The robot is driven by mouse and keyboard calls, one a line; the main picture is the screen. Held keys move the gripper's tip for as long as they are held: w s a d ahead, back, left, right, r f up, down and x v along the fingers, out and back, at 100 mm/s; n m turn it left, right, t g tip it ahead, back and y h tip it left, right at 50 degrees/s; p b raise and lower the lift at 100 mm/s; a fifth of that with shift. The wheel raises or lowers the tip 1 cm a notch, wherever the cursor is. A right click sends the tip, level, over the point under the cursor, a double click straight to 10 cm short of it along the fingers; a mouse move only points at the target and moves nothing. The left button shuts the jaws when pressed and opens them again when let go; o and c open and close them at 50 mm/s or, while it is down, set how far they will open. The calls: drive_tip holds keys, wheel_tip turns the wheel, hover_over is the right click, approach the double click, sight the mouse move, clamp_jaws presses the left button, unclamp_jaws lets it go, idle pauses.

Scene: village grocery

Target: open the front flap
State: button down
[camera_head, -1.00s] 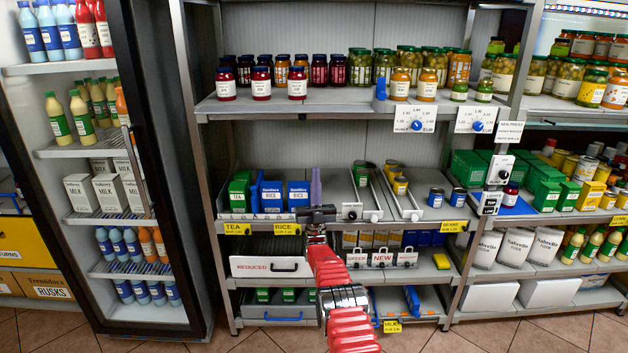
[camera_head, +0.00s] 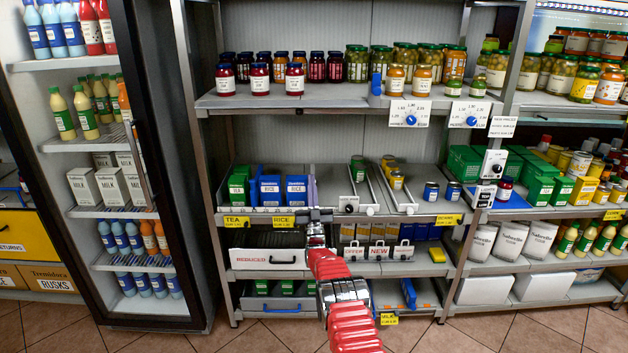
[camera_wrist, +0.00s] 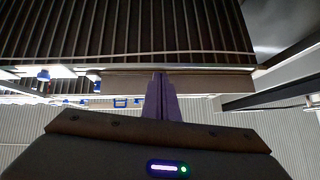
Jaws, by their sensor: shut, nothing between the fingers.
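A white front panel marked REDUCED (camera_head: 250,259) sits on the lower middle shelf and appears upright, with a dark handle (camera_head: 283,262). I take it for the front flap. My gripper (camera_head: 312,190) is shut and empty, with its purple fingers pointing up. In the head view it appears above and right of the panel, in front of the tea and rice shelf. In the wrist view my gripper (camera_wrist: 162,95) has its fingers together near a grey-brown bar (camera_wrist: 120,84). I cannot tell whether they touch it. My arm covers the area at the panel's right end.
Rice boxes (camera_head: 270,190) and sliding lanes (camera_head: 350,197) stand on the shelf beside my gripper. OFFER and NEW bins (camera_head: 379,254) are right of the panel. A blue handle (camera_head: 283,307) is below. A fridge (camera_head: 130,180) stands left. Floor (camera_head: 260,338) shows in front.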

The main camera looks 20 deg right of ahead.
drive_tip(key=w+f+g+y, duration=0.3)
drive_tip(key=w+f+g, duration=0.2)
drive_tip(key=f+g, duration=0.55)
drive_tip(key=s+a+f+n+g+y, duration=0.1)
drive_tip(key=s+a+f+g+y, duration=0.1)
drive_tip(key=s+a+g, duration=0.35)
drive_tip(key=s+a+r+n+g+y, duration=0.1)
drive_tip(key=s+a+r, duration=0.5)
drive_tip(key=s, duration=1.4)
drive_tip(key=s+a+r+n+g, duration=0.1)
drive_tip(key=s+a+r, duration=0.5)
drive_tip(key=s, duration=1.5)
drive_tip(key=s+a+r+n+g+y, duration=0.1)
drive_tip(key=s+a+r, duration=0.5)
drive_tip(key=s, duration=1.4)
drive_tip(key=shift+s+r+g+y, duration=0.3)
drive_tip(key=shift+r+g, duration=0.6)
drive_tip(key=shift+r, duration=0.6)
drive_tip(key=shift+d, duration=0.1)
